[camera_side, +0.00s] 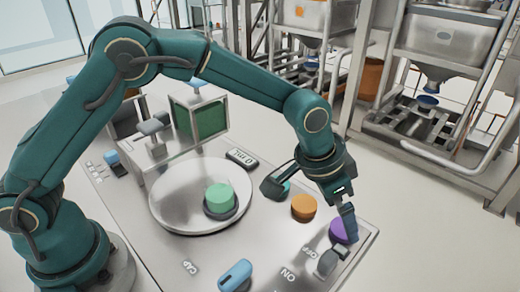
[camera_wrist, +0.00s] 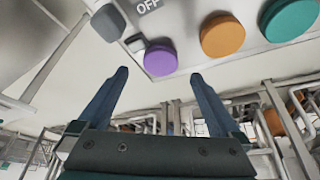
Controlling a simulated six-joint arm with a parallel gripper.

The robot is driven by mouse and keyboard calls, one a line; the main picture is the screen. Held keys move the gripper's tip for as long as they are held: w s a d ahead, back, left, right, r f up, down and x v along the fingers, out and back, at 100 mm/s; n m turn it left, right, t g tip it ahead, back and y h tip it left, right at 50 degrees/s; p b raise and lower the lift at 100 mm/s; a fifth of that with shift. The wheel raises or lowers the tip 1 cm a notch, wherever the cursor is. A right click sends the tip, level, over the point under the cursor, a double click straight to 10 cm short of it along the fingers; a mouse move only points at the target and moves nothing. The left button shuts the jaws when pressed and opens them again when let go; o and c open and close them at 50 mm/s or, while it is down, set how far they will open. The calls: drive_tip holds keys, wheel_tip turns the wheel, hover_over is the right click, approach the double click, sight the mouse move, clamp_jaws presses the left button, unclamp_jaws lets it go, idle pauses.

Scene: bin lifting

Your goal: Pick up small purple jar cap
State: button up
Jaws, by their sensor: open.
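The small purple cap (camera_side: 337,231) sits near the right edge of the metal worktop, partly hidden by one finger in the side view. In the wrist view the purple cap (camera_wrist: 160,61) shows beyond the fingertips, between them sideways. My gripper (camera_side: 312,206) points down over the row of caps, its fingers spread wide. In the wrist view my gripper (camera_wrist: 159,75) is open with nothing between its fingers. I cannot tell whether the finger beside the purple cap touches it.
An orange cap (camera_side: 303,208) and a teal cap (camera_wrist: 290,18) stand in line beside the purple one. A green cap (camera_side: 219,195) sits on a round plate (camera_side: 170,205). A blue part (camera_side: 235,275) lies at the front.

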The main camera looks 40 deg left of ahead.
sight(341, 229)
drive_tip(key=shift+x, duration=2.15)
drive_tip(key=c, duration=1.4)
